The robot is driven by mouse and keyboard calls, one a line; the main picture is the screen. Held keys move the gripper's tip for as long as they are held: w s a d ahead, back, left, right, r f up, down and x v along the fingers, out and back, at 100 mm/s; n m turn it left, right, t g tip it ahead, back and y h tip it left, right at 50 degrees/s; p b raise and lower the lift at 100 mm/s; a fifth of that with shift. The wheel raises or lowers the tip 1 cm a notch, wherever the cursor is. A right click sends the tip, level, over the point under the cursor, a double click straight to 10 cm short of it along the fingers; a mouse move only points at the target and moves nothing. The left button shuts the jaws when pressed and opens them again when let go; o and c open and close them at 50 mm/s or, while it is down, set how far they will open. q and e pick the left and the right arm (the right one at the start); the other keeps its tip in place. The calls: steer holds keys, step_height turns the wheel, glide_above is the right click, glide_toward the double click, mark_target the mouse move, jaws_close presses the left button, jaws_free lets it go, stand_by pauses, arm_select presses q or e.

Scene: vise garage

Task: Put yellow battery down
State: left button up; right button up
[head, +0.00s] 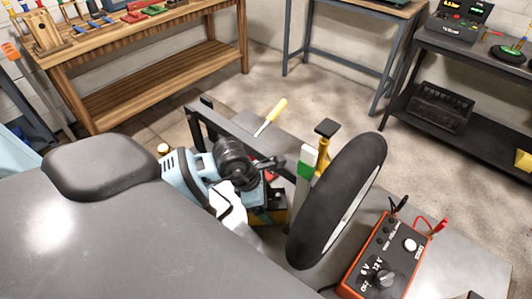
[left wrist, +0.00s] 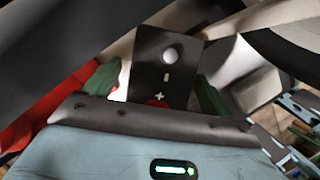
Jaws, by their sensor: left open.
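The yellow battery (head: 281,216) shows only partly in the head view, low behind my left gripper and left of the wheel. My left gripper (head: 264,207) is right at it, and its arm hides most of the battery. In the left wrist view the battery's black top (left wrist: 168,62), with a round terminal and a plus mark, lies between the two green-padded fingers (left wrist: 157,88). The fingers are open, one on each side of the battery top. Whether either pad touches it is unclear. The surface under the battery is hidden. My right gripper is not in view.
A black-tyred wheel (head: 338,200) stands upright just right of my left gripper. An orange charger (head: 386,262) with clips sits on the grey tabletop (head: 462,272). A yellow-handled screwdriver (head: 270,116) lies behind. A wooden bench (head: 150,65) and a dark shelf (head: 450,135) stand farther back.

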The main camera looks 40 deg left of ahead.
arm_select(q)
steer(key=shift+c, duration=0.5)
steer(key=c, duration=1.7)
steer(key=shift+w+r, duration=0.1)
jaws_close()
